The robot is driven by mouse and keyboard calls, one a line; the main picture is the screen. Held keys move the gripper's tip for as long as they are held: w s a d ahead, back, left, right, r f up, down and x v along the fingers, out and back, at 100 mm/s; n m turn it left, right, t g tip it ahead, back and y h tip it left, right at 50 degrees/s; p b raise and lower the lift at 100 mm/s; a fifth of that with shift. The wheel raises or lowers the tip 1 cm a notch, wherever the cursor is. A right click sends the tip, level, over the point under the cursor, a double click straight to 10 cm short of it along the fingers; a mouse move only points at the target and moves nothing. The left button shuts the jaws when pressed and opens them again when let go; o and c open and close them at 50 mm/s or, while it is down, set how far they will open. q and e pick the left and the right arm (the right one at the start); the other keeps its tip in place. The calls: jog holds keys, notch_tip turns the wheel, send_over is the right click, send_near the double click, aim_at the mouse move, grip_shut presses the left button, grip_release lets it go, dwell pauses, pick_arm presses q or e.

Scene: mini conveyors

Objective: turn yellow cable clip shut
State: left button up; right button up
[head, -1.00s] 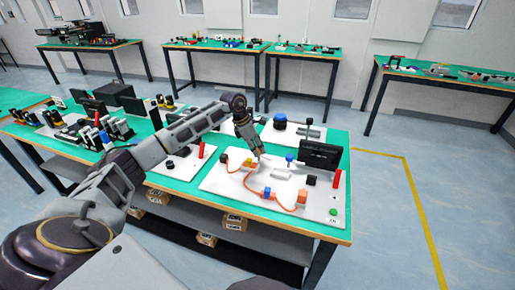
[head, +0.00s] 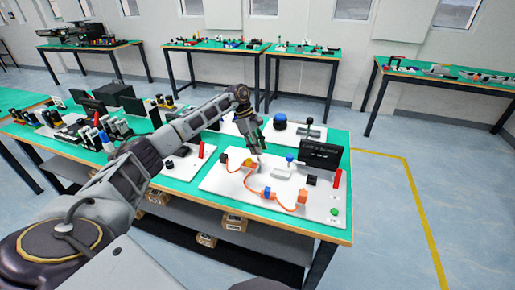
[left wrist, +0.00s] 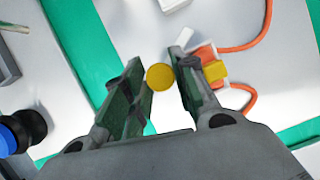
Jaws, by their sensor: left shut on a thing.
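My left gripper (head: 258,153) reaches over the white board (head: 218,184) with its fingers pointing down. In the left wrist view its two fingers (left wrist: 161,80) are shut on a round yellow piece (left wrist: 160,77) seen end-on. I cannot tell how that piece joins the clip. Right beside the right finger is an orange block with a yellow clip part (left wrist: 215,70) across it, with an orange cable (left wrist: 243,47) running from it. In the head view the yellow clip (head: 247,162) shows just left of the fingertips. Whether the clip is shut cannot be seen. My right gripper is out of view.
The board also carries a blue clip (head: 267,192), an orange block (head: 299,197), a blue-topped post (head: 290,159), a red upright piece (head: 337,178) and a green button (head: 334,211). A dark screen (head: 320,156) stands behind. A blue dome (head: 279,120) stands farther back.

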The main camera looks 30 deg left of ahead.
pick_arm(q)
jog(key=shift+w+m+g, duration=0.1)
jog(key=shift+m+g, duration=0.2)
jog(key=shift+m, duration=0.5)
jog(key=shift+m+g+b, duration=0.45)
jog(key=shift+m+g, duration=0.05)
jog(key=shift+m, duration=1.1)
jog(key=shift+m+g+y+b, duration=0.3)
jog(key=shift+m, duration=0.2)
pick_arm(e)
jog(key=w+a+r, duration=0.2)
jog(key=w+r, duration=0.1)
jog(key=w, duration=0.1)
jog(key=shift+w+r, duration=0.15)
jog(key=shift+r, duration=0.2)
pick_arm(q)
jog(key=o, duration=0.9)
jog(key=shift+o, duration=0.6)
pick_arm(e)
jog(key=shift+a+f, duration=0.1)
